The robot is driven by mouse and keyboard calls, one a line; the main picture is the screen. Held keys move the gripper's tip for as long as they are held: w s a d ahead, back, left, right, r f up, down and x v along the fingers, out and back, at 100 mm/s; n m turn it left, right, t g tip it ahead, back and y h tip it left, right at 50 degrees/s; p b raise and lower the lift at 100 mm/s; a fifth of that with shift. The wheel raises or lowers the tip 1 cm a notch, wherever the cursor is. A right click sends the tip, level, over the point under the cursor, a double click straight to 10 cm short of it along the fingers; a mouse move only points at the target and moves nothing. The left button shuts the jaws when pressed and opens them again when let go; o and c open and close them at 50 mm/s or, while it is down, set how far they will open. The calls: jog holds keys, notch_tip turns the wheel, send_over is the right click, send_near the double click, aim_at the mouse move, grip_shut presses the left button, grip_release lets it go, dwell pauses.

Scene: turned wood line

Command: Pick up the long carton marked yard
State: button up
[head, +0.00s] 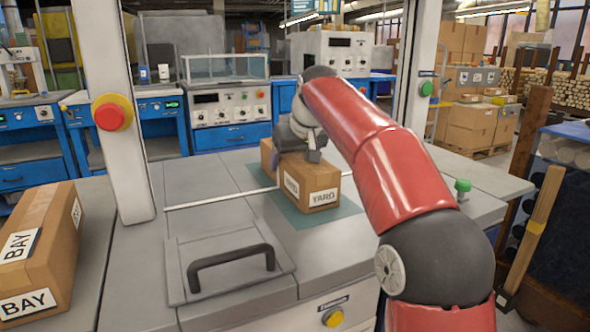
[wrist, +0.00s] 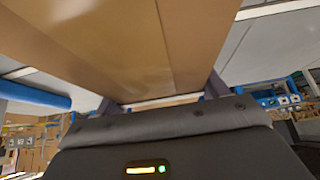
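The long carton marked YARD (head: 312,190) is brown cardboard with white labels on its side and end. It lies on a teal mat (head: 345,209) on the grey bench. My gripper (head: 292,150) is over the carton's middle, with part of the carton hidden behind it. In the wrist view the carton (wrist: 110,45) fills the upper middle, and the dark fingers of my gripper (wrist: 162,95) stand along its two sides. They look close to or against the cardboard; whether they press on it is not clear. No lift off the mat is visible.
A carton marked BAY (head: 48,255) lies at the left. A hatch with a black handle (head: 230,258) is in front of the mat. White posts stand left and right, with a red button (head: 110,115) on the left one. A green button (head: 463,187) is at the bench's right.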

jog(key=shift+r, duration=0.1)
jog(key=c, duration=0.8)
jog(key=shift+o, duration=0.2)
notch_tip(320, 180, up, 8)
jog(key=p, duration=0.3)
jog(key=shift+w+r, duration=0.15)
jog(key=shift+r, duration=0.8)
